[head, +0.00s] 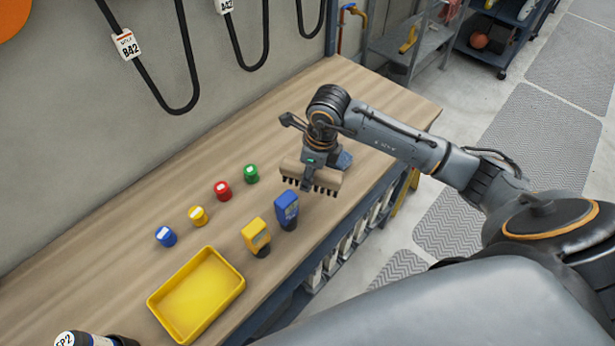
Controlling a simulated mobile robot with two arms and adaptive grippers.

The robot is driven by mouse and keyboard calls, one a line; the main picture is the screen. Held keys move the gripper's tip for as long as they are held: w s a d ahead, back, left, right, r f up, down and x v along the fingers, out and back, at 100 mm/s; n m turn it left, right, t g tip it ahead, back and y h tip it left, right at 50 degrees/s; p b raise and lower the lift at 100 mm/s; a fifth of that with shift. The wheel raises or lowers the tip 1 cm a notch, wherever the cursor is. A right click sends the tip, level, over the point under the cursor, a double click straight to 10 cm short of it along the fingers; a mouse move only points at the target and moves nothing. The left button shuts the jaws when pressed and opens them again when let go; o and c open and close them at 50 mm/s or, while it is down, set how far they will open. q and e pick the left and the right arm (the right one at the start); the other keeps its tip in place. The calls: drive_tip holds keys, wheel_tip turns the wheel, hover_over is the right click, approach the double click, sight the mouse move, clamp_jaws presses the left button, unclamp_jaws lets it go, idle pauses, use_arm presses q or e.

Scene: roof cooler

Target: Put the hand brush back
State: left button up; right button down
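The hand brush (297,173) has a light wooden block with a row of dark bristles pointing down. It is over the right part of the wooden workbench (130,225), behind the blue handheld device. My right gripper (318,163) comes down from above and appears shut on the brush; its fingers hide the middle of the block. I cannot tell whether the bristles touch the bench.
A blue device (287,208) and a yellow device (256,236) stand close in front of the brush. Green (251,174), red (223,191), yellow (198,216) and blue (166,236) capped pots form a row. A yellow tray (197,295) lies nearer. Belts (188,70) hang on the wall.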

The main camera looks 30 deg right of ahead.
drive_tip(key=shift+w+f, duration=0.4)
drive_tip(key=shift+f, duration=0.05)
wheel_tip(320, 180, down, 3)
drive_tip(key=shift+w+r+p, duration=0.1)
drive_tip(key=shift+w+p, duration=0.05)
drive_tip(key=shift+p, duration=0.9)
drive_tip(key=shift+f, duration=0.3)
drive_tip(key=shift+f, duration=0.1)
drive_tip(key=c, duration=1.3)
unclamp_jaws()
drive_tip(key=shift+f+b, duration=0.1)
drive_tip(key=shift+b, duration=0.2)
drive_tip(key=o, duration=0.4)
drive_tip(key=shift+o, duration=0.2)
